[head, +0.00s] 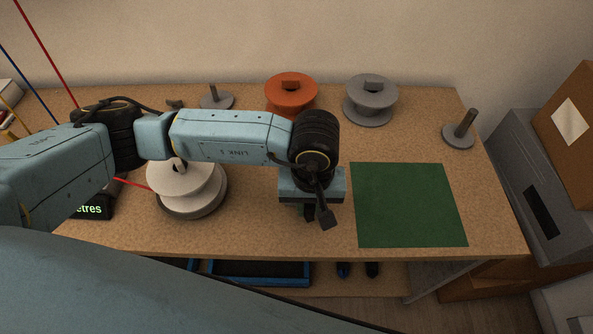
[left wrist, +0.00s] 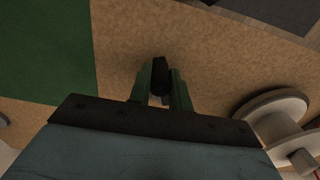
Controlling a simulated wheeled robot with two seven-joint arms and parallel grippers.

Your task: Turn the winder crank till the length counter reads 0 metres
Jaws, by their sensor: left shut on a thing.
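The length counter (head: 93,208) is a black display at the left. Only the green letters "etres" show; my left arm hides the number. A white spool (head: 183,187) on a round grey base stands right of it, partly behind my arm; it also shows at the right in the left wrist view (left wrist: 270,115). I cannot make out the crank. My left gripper (head: 308,211) points down over the bench, right of the spool and apart from it. In the left wrist view, its fingers (left wrist: 160,88) are shut on a small dark piece (left wrist: 160,72). My right gripper is not in view.
An orange spool (head: 291,92) and a grey spool (head: 371,99) stand at the back. A bare peg (head: 461,131) is at the right, another (head: 216,100) at the back left. A green mat (head: 408,204) lies right of my gripper. A red wire (head: 132,183) reaches the white spool.

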